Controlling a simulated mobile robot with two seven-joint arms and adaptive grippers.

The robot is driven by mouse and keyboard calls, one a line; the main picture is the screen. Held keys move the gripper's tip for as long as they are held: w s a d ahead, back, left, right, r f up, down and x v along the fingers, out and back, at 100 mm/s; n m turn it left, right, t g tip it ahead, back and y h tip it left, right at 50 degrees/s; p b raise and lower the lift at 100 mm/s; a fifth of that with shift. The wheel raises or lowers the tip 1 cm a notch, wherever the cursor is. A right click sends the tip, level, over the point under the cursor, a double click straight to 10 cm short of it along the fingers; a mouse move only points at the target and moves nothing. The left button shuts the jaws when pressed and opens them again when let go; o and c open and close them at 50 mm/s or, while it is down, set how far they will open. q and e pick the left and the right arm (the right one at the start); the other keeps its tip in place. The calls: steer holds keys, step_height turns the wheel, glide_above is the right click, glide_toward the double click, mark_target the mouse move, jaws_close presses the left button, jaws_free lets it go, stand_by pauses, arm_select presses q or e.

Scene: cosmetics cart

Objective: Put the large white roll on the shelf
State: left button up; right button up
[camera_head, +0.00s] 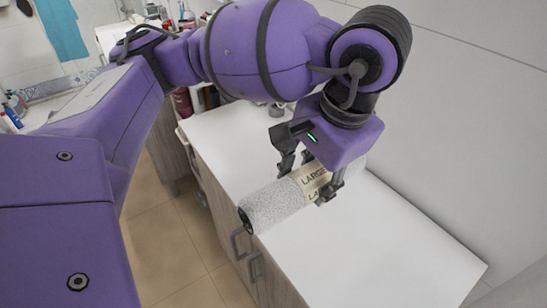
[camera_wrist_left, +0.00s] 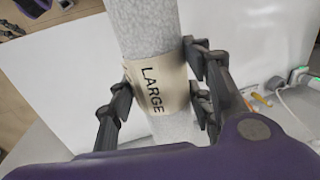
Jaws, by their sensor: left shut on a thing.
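The large white roll (camera_head: 272,206) is a speckled white cylinder with a beige band printed "LARGE". My left gripper (camera_head: 306,188) is shut on it around the band, with fingers on both sides. The roll is above the white cabinet top (camera_head: 385,262), its near end toward the cabinet's front edge. Whether it touches the top I cannot tell. In the left wrist view the roll (camera_wrist_left: 149,30) runs up between the fingers of the gripper (camera_wrist_left: 160,95). My right gripper is not in view.
The cabinet top is bare to the right and front. Its front has dark handles (camera_head: 238,243). A white wall (camera_head: 450,130) stands behind it. Bottles (camera_head: 183,102) stand by the cabinet's far end. Small items and a cable (camera_wrist_left: 290,85) show at right in the wrist view.

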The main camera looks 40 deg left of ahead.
arm_select(q)
steer(key=w+a+f, duration=0.8)
steer(key=w+a, duration=0.1)
steer(key=shift+w, duration=0.1)
steer(key=shift+w+a+f, duration=0.2)
steer(key=shift+f, duration=0.2)
steer(key=shift+d+x, duration=0.15)
steer(key=shift+x, duration=0.85)
steer(key=shift+d+x, duration=0.15)
steer(key=shift+x, duration=0.9)
steer(key=o, duration=1.4)
